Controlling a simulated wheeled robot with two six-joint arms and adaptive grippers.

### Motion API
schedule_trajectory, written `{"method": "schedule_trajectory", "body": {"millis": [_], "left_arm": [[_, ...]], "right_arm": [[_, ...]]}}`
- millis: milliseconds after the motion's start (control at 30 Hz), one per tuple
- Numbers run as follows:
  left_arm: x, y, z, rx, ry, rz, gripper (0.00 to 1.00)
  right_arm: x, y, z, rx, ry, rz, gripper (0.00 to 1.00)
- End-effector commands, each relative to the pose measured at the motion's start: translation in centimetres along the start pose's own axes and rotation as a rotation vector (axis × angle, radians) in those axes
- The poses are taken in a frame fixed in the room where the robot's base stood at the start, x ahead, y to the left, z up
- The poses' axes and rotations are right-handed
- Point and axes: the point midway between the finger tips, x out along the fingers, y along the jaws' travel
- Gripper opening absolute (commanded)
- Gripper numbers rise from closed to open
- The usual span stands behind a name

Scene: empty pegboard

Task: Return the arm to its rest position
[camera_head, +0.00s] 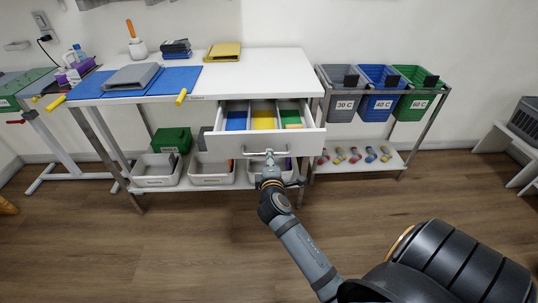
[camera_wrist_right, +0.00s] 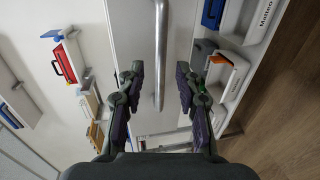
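My right arm reaches from the lower right of the head view to the open drawer (camera_head: 258,140) under the white table. My right gripper (camera_head: 269,168) is at the drawer's front, by its metal bar handle (camera_head: 250,153). In the right wrist view the two fingers of the gripper (camera_wrist_right: 159,72) are apart, one on each side of the handle (camera_wrist_right: 161,40), with a gap on both sides. Nothing is clamped between them. The drawer holds blue, yellow and green sections. My left gripper is not in view.
The white table (camera_head: 275,62) carries a blue mat (camera_head: 180,80), a grey folded item and a yellow one. Grey bins (camera_head: 156,171) stand on the shelf below. Labelled grey, blue and green bins (camera_head: 380,104) hang at the right. The wooden floor in front is clear.

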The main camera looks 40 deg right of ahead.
Motion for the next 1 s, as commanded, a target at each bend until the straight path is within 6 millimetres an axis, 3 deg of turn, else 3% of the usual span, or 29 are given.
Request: {"method": "schedule_trajectory", "body": {"millis": [200, 767, 867, 967, 1000], "left_arm": [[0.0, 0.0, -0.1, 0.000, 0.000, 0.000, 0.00], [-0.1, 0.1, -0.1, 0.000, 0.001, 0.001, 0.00], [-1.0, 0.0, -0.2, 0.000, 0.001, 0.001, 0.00], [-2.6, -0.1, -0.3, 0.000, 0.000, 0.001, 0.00], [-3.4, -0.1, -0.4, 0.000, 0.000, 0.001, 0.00]], "right_arm": [[-2.6, 0.0, 0.0, 0.001, 0.000, -0.001, 0.35], [-2.7, -0.3, -0.1, 0.002, 0.003, -0.008, 0.35], [-2.2, -3.2, -0.7, 0.024, 0.027, -0.076, 0.35], [-1.9, -10.0, -1.6, 0.087, 0.067, -0.228, 0.35], [-2.2, -13.4, -1.7, 0.124, 0.076, -0.305, 0.35]]}}
